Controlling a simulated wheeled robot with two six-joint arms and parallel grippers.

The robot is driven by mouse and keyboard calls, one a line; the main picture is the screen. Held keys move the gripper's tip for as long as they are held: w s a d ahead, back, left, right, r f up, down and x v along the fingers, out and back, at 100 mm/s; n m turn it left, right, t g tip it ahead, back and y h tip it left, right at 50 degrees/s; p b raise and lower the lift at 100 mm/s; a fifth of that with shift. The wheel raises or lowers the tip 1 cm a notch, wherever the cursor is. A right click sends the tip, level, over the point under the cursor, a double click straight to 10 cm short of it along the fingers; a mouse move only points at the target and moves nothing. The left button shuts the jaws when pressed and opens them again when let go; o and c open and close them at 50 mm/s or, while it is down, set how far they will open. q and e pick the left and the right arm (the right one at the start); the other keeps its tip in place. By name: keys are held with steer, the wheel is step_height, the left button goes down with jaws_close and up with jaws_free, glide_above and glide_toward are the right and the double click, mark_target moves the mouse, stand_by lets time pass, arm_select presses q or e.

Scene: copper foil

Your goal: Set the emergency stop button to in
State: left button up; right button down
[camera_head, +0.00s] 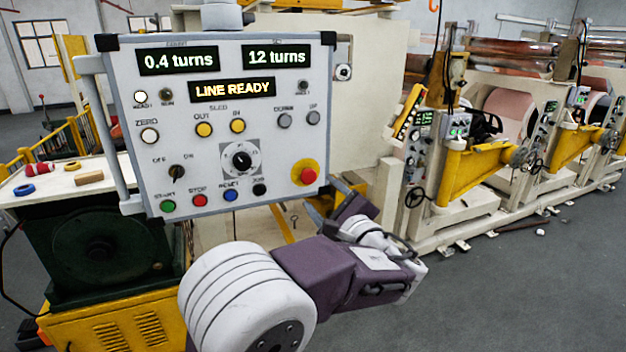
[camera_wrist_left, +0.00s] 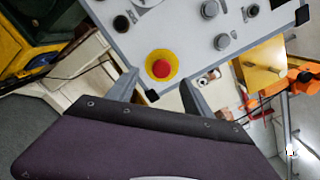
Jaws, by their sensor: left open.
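The emergency stop button (camera_head: 307,176) is a red round knob on a yellow disc at the lower right corner of the grey control panel (camera_head: 215,110). In the left wrist view the red button (camera_wrist_left: 161,69) appears just beyond the fingers, between their tips. I cannot tell from its shape whether it is in or out. My left gripper (camera_head: 332,198) is below and right of the button, near the panel's lower right corner, its fingers partly hidden by the wrist. In the wrist view the left gripper (camera_wrist_left: 160,92) is open, with nothing between its fingers.
The panel also carries a black dial (camera_head: 241,159), a green start button (camera_head: 167,206), a red stop button (camera_head: 199,201) and lit displays. A bench (camera_head: 75,185) with small items stands at left. Rolling machines (camera_head: 500,150) stand at right; grey floor lies open at lower right.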

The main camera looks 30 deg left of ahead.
mark_target(309, 177)
arm_select(q)
steer(key=p+x, duration=0.1)
steer(key=x, duration=0.1)
steer(key=p+x, duration=0.1)
steer(key=x, duration=0.4)
steer(key=shift+w+p, duration=0.4)
steer(key=shift+w, duration=0.15)
steer(key=shift+a, duration=0.25)
steer(key=shift+w+d, duration=0.25)
steer(key=shift+d, duration=0.05)
steer(key=shift+c, duration=0.9)
steer(key=c, duration=0.5)
jaws_close()
steer(key=shift+w+a+f+b, duration=0.1)
steer(key=shift+a+f+b, duration=0.2)
steer(key=shift+b, duration=0.45)
steer(key=shift+w+a+r+b, duration=0.1)
steer(key=shift+r+b, duration=0.05)
steer(key=shift+b, duration=0.15)
steer(key=shift+r, duration=0.3)
steer(key=o, duration=0.7)
jaws_free()
steer(key=shift+a+f, duration=0.15)
steer(key=shift+a, duration=0.05)
arm_select(e)
steer(key=shift+w+d+r, duration=0.2)
steer(key=shift+w+r, duration=0.15)
steer(key=shift+r, duration=0.3)
